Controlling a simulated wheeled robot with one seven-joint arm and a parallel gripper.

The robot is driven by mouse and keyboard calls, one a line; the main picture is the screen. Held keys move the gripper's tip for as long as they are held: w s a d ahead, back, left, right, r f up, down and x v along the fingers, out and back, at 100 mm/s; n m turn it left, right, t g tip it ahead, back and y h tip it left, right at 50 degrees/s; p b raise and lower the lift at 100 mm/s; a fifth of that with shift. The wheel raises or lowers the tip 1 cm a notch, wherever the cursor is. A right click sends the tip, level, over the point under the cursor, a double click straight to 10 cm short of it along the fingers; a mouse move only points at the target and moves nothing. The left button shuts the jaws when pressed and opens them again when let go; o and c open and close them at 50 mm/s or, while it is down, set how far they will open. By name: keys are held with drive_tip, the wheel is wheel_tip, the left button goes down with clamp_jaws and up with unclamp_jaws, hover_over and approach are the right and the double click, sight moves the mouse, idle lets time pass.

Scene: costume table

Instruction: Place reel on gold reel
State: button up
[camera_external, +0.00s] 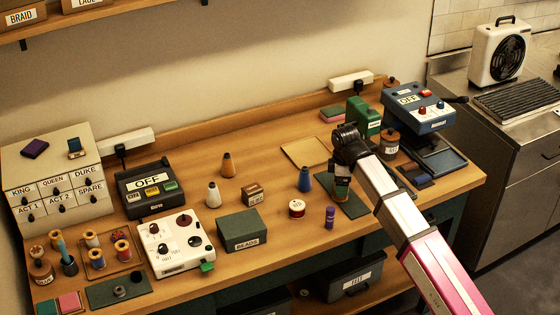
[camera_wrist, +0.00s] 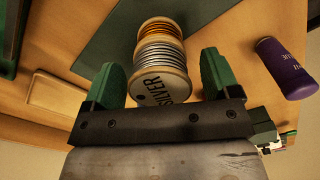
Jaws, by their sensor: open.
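A reel with silver thread, its top labelled SILVER (camera_wrist: 160,86), is stacked end to end on a reel with gold-orange thread (camera_wrist: 161,29) in the wrist view. The two look touching and roughly in line. The gold reel stands on a dark green mat (camera_wrist: 105,35), which also shows in the external view (camera_external: 352,209). My gripper (camera_wrist: 160,64) has its green fingers apart, one on each side of the silver reel, with gaps visible. In the external view my gripper (camera_external: 342,184) is low over the mat and largely hides the reels.
A purple tube (camera_external: 330,217) stands just left of the mat; it also shows in the wrist view (camera_wrist: 286,68). A tan board (camera_external: 305,152) lies behind. A blue OFF box (camera_external: 417,106) is back right.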

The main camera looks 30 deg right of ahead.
drive_tip(key=shift+r, duration=0.1)
wheel_tip(320, 180, up, 12)
idle(0.5)
